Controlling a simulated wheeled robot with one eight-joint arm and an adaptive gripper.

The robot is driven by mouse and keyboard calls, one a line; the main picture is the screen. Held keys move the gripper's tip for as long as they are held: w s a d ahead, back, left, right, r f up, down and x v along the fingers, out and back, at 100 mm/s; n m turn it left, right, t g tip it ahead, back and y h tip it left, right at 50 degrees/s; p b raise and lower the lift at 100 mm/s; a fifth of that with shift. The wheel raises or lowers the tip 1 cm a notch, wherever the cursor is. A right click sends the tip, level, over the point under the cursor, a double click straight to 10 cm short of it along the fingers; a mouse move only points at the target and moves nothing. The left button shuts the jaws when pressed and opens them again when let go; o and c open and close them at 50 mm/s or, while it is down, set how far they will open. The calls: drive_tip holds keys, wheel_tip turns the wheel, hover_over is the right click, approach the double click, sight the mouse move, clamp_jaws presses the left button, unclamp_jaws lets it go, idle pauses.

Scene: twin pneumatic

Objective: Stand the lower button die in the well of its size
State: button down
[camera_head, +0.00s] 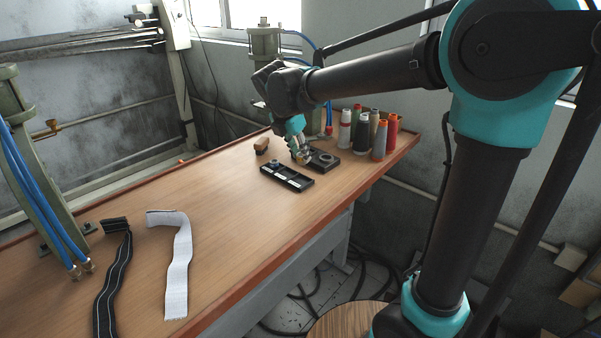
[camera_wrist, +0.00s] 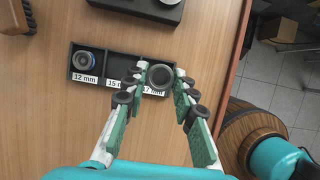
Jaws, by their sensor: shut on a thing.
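My gripper (camera_wrist: 160,78) is shut on a round dark die (camera_wrist: 160,75) with a grey rim, seen end-on between the fingertips. It also shows small in the head view (camera_head: 302,157). In the wrist view the die overlaps the right-hand well of the black tray (camera_wrist: 122,53); its height above the tray I cannot tell. The left well, labelled 12 mm, holds a die with a blue-grey ring (camera_wrist: 84,60). The middle label begins with 15; the right label is partly hidden by the die and fingers. The tray lies on the bench in the head view (camera_head: 287,177).
A black block (camera_head: 325,160) with a round part on it lies behind the tray. Several thread spools (camera_head: 361,137) stand at the right. A brown-topped item (camera_head: 262,144) sits at the left. Webbing strips (camera_head: 176,265) lie nearer; the wooden bench (camera_head: 225,215) between is clear.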

drive_tip(key=shift+f, duration=3.5)
drive_tip(key=c, duration=1.2)
unclamp_jaws()
drive_tip(key=shift+f, duration=0.1)
drive_tip(key=v, duration=1.2)
